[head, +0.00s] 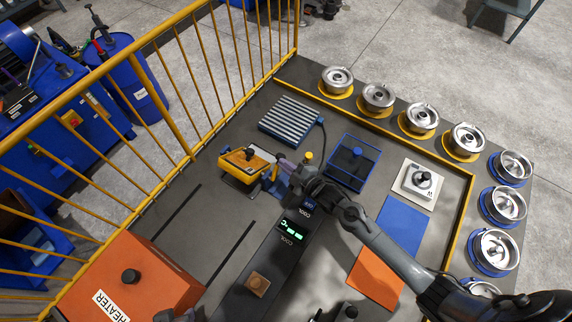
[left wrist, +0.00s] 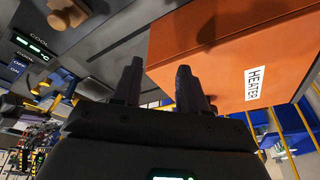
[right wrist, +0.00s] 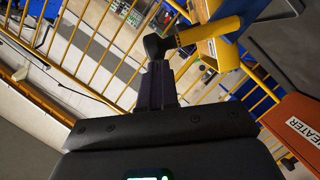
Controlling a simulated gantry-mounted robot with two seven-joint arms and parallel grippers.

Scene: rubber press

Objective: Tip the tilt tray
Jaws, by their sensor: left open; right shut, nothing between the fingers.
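The yellow tilt tray (head: 248,161) sits on a dark base near the railing in the head view. A yellow bar with a dark end (right wrist: 158,46) projects from the tray's yellow body (right wrist: 225,50) in the right wrist view. My right gripper (head: 284,168) is shut and empty, just right of the tray. In the right wrist view its fingertips (right wrist: 157,72) are at the bar's dark end; I cannot tell whether they touch. My left gripper (left wrist: 160,78) is open and empty, near the orange heater box (left wrist: 245,50).
The heater (head: 140,280) stands at the front left. A dark console (head: 270,265) with green displays lies right of it. A ribbed rack (head: 291,120) and a blue frame (head: 353,160) stand behind my right arm. Yellow railing (head: 180,90) bounds the left; metal wheels line the right.

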